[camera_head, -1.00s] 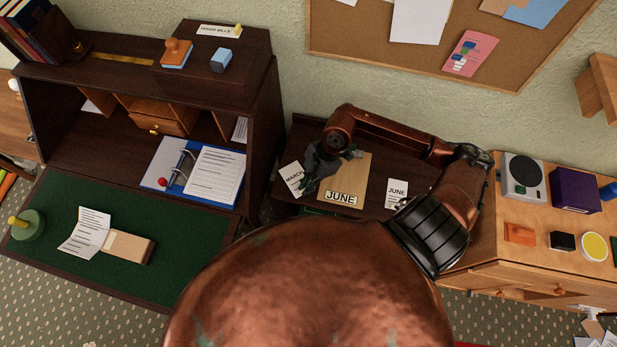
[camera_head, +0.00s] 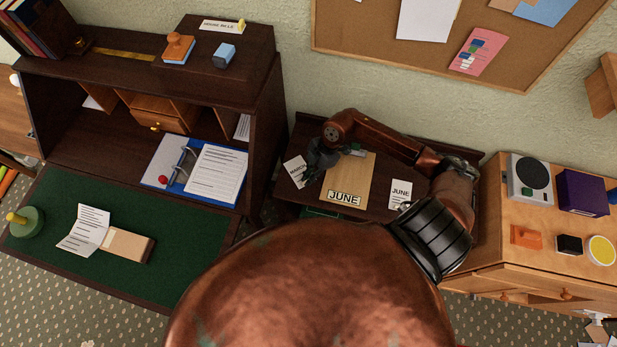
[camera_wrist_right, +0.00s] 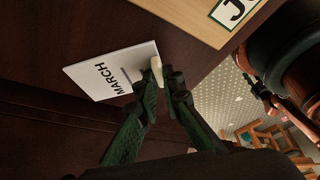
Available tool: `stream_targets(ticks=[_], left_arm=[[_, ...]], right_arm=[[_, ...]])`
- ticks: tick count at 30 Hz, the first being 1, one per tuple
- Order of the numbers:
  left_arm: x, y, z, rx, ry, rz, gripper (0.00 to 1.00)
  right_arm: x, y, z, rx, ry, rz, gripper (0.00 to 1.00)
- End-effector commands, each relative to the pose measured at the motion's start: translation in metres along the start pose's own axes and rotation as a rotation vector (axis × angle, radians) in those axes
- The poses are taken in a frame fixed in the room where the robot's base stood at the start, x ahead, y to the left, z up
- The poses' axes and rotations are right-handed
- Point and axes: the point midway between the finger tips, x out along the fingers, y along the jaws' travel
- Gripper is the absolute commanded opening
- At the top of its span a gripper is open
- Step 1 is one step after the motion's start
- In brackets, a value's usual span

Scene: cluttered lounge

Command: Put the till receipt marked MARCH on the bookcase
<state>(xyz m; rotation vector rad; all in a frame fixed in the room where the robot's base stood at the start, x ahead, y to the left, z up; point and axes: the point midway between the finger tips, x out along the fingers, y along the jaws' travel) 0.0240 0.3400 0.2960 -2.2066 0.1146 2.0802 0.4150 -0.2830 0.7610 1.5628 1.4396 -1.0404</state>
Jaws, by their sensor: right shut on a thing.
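The till receipt marked MARCH (camera_head: 294,169) is a small white slip at the left end of a dark wooden top (camera_head: 408,174). In the right wrist view the MARCH receipt (camera_wrist_right: 92,79) lies flat-looking over dark wood, with a pale edge at my fingertips. My right gripper (camera_head: 310,177) is shut on its right-hand edge; the fingertips (camera_wrist_right: 168,78) also show in the wrist view. Whether the slip is clear of the wood I cannot tell. A similar slip marked JUNE (camera_head: 400,194) lies farther right. I cannot tell for sure which furniture is the bookcase. My left gripper is out of view.
A wooden board labelled JUNE (camera_head: 353,180) lies right beside my right gripper. A dark desk hutch (camera_head: 262,135) rises to the left, above a green desk mat (camera_head: 180,272). A light wooden cabinet (camera_head: 490,240) with several items stands right. A corkboard (camera_head: 400,50) hangs behind.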

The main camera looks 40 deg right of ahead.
Motion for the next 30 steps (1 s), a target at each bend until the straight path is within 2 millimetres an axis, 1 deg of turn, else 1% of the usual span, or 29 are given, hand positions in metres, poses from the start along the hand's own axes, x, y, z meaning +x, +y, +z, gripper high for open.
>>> stream_targets(ticks=[1, 2, 9, 17, 20, 23, 30], left_arm=[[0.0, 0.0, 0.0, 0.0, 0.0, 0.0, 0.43], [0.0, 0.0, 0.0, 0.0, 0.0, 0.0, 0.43], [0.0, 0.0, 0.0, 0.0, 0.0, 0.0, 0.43], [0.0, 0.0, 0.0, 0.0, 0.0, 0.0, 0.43], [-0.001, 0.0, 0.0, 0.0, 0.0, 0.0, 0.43], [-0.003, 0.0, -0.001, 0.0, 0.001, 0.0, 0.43], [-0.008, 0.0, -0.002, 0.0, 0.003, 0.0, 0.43]], right_arm=[[0.0, 0.0, 0.001, 0.0, -0.002, 0.0, 0.0], [0.0, 0.0, 0.001, 0.0, -0.002, 0.0, 0.08], [0.0, 0.0, 0.0, 0.0, -0.001, 0.0, 0.24], [-0.001, 0.0, 0.0, 0.0, -0.001, 0.0, 0.25], [-0.006, 0.0, 0.0, 0.0, -0.001, 0.001, 0.25], [-0.018, 0.001, 0.001, -0.001, -0.003, 0.002, 0.25], [-0.068, 0.0, 0.001, -0.001, -0.004, 0.002, 0.25]])
